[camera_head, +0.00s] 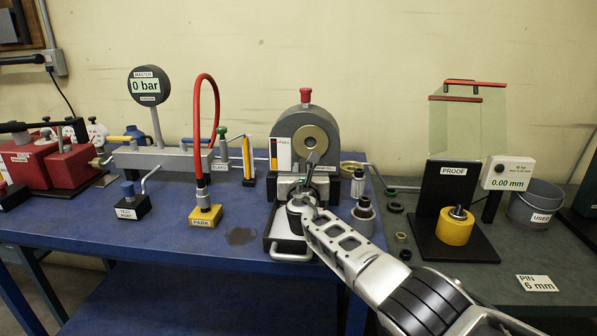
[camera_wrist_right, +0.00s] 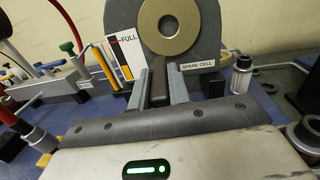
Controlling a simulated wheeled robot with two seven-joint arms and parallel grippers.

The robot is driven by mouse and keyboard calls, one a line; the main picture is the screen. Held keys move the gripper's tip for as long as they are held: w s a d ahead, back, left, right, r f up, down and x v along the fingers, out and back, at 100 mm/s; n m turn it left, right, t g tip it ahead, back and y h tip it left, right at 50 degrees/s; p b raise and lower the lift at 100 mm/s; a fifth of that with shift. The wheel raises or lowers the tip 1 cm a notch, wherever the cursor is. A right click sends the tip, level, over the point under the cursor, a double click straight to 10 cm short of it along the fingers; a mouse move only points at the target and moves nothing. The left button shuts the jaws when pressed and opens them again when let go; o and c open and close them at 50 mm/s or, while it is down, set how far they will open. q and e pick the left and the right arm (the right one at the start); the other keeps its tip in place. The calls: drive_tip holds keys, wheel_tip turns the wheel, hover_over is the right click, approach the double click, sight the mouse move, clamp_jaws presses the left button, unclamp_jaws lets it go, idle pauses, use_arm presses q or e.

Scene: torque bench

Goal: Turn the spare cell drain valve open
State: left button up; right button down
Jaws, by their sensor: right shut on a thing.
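The spare cell (camera_head: 324,119) is a grey rounded housing with a brass ring and a red knob on top, standing on the blue bench. In the right wrist view the spare cell (camera_wrist_right: 207,30) fills the upper middle, with its label at lower right. My right gripper (camera_head: 311,168) reaches its front below the brass ring. In the right wrist view the fingers (camera_wrist_right: 159,84) are shut on a dark upright handle (camera_wrist_right: 158,76), which appears to be the drain valve lever. The handle's lower end is hidden by the gripper body. My left gripper is not in view.
A master gauge (camera_head: 149,86) on a grey manifold, a red hose (camera_head: 217,100) and a yellow park block (camera_head: 206,216) stand left. A proof stand (camera_head: 449,191), yellow cylinder (camera_head: 455,227) and grey bucket (camera_head: 538,203) stand right. Small fittings (camera_head: 363,213) sit close beside the gripper.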

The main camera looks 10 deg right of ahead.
drive_tip(key=shift+a+r, duration=0.15)
drive_tip(key=shift+r, duration=0.1)
drive_tip(key=shift+w, duration=0.1)
drive_tip(key=c, duration=1.3)
unclamp_jaws()
drive_tip(key=shift+f, duration=0.15)
